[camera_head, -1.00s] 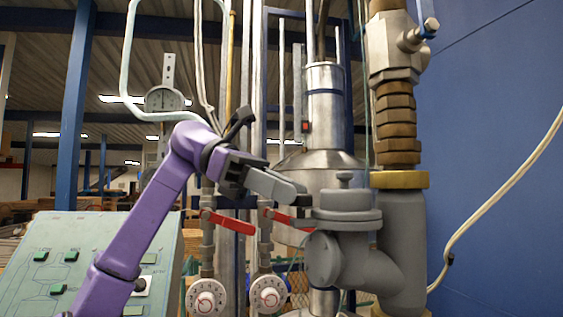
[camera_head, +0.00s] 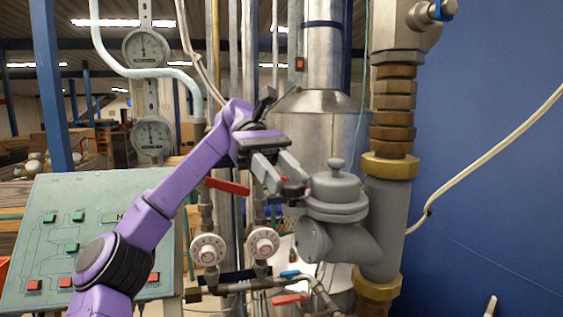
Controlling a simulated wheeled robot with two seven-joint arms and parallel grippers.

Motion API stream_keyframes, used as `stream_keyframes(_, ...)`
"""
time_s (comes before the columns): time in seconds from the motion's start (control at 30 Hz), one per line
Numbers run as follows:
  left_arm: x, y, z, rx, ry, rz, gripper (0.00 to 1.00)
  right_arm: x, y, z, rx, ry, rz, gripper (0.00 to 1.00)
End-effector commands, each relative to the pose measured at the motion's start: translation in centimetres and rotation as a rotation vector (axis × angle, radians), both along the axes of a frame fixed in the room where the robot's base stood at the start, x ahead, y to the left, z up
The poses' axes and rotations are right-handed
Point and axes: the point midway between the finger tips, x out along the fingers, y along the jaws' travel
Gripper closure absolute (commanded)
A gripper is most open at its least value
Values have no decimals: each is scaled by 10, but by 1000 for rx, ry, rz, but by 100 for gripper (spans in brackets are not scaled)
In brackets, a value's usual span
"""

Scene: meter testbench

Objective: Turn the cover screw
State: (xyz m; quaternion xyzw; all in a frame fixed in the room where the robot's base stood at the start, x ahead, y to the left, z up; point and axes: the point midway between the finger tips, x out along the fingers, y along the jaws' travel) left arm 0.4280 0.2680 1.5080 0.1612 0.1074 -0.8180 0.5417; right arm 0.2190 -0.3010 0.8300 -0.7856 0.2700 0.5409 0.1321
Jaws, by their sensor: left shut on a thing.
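A grey pipe fitting with a round flanged cover (camera_head: 337,205) stands right of centre, and a small knob (camera_head: 335,165) sticks up on top of it. I cannot tell for certain which part is the cover screw. My left gripper (camera_head: 287,187) reaches in from the left and points down to the right. Its fingertips are close to the left edge of the cover, below the knob's height, and are shut on a small dark part that they mostly hide. I cannot tell whether they touch the cover. My right gripper is not in view.
Two white dials (camera_head: 208,249) (camera_head: 263,243) and a red lever (camera_head: 227,187) are below and left of the gripper. A control panel (camera_head: 90,235) stands at left. Two gauges hang at upper left. Brass couplings (camera_head: 392,125) and a blue wall (camera_head: 490,130) are at right.

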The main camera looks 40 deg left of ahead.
Motion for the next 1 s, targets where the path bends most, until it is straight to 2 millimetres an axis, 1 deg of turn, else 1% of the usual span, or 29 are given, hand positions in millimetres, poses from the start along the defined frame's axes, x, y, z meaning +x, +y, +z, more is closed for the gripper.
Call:
stream_keyframes(0.47, 1, -1, -2, 4, 0, -11, 95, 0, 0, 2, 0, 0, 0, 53)
stream_keyframes(0.5, 1, -1, -2, 4, 0, -11, 51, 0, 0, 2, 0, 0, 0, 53)
stream_keyframes(0.53, 1, -1, -2, 4, 0, -11, 41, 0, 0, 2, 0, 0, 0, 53)
stream_keyframes(0.57, 1, -1, -2, 4, 0, -11, 38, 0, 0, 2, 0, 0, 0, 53)
stream_keyframes(1.0, 1, -2, -1, 2, -2, -11, 38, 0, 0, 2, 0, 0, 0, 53)
